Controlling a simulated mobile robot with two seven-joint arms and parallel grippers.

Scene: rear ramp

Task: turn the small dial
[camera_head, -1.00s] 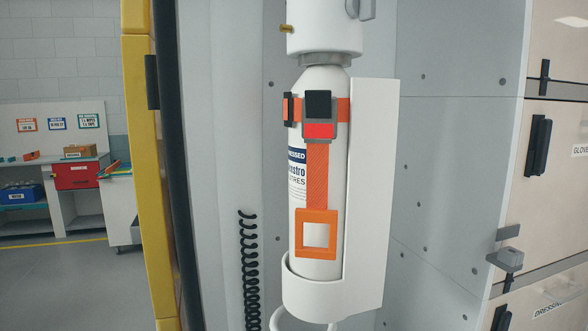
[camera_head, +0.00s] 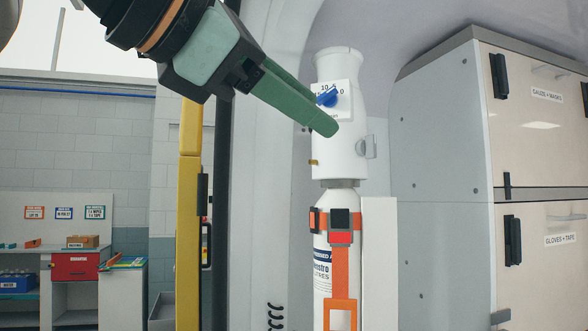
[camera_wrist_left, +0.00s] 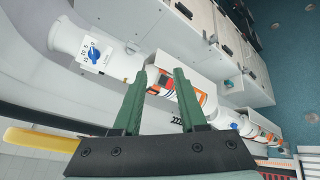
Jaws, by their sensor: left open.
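The small dial is a blue knob (camera_head: 328,97) on a white plate with printed numbers, on the white head (camera_head: 342,150) above the gas cylinder (camera_head: 322,267). My left gripper (camera_head: 325,113) reaches in from the upper left with green fingers, its tips overlapping the dial's area in the head view. In the left wrist view the fingers (camera_wrist_left: 161,72) are apart with nothing between them. There the dial (camera_wrist_left: 93,53) lies left of the fingertips, clear of them. My right gripper is in neither view.
An orange strap with a buckle (camera_head: 340,220) holds the cylinder in a white bracket (camera_head: 378,265). A grey cabinet with drawers (camera_head: 540,130) stands at right. A yellow post (camera_head: 188,220) stands at left. A workbench (camera_head: 75,285) is farther back.

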